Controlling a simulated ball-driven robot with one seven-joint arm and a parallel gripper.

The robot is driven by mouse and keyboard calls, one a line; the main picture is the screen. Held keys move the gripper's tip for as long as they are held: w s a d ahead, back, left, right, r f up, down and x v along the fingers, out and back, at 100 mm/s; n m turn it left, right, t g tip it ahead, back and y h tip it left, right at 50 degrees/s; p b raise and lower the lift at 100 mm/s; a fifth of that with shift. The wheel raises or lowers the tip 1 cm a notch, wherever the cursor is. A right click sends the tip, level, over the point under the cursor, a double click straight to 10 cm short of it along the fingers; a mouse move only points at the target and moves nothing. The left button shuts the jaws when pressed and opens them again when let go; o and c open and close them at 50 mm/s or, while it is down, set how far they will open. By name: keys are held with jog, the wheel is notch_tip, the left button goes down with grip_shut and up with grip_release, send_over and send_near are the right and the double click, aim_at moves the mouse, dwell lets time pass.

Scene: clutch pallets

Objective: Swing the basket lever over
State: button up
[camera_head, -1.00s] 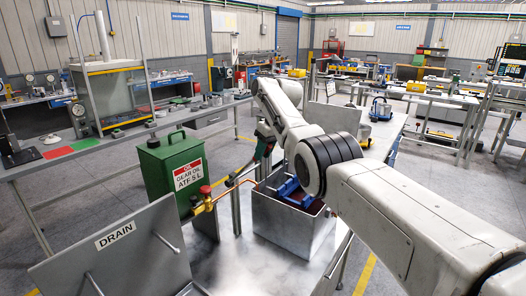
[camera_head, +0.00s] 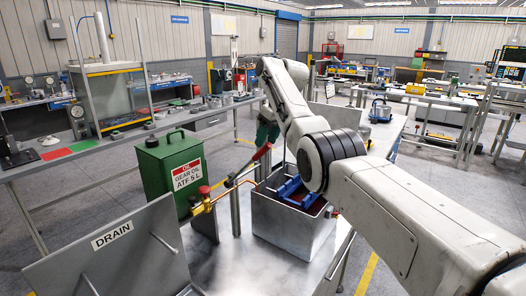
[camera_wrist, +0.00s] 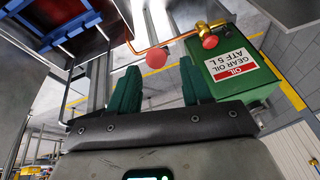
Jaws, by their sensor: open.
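The basket lever (camera_head: 262,152) has a red grip and slants up to the right from a post beside the metal tank (camera_head: 290,230). Its round red end (camera_wrist: 155,57) shows in the wrist view, just beyond and between my fingertips. My gripper (camera_wrist: 158,80) has green fingers spread apart with nothing between them. In the head view my gripper (camera_head: 267,131) is partly hidden by my arm, close above the red grip. I cannot tell whether they touch. A blue basket (camera_head: 292,190) sits in the tank, over reddish contents; my arm hides part of it.
A green gear oil can (camera_head: 168,170) stands left of the lever. A brass valve with a red knob (camera_head: 204,190) and copper pipe lie between can and tank. A tilted DRAIN plate (camera_head: 112,237) stands front left. The metal tabletop (camera_head: 235,265) in front is bare.

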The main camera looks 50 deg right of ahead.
jog(key=b+v, duration=0.1)
jog(key=v, duration=0.5)
dwell(0.6)
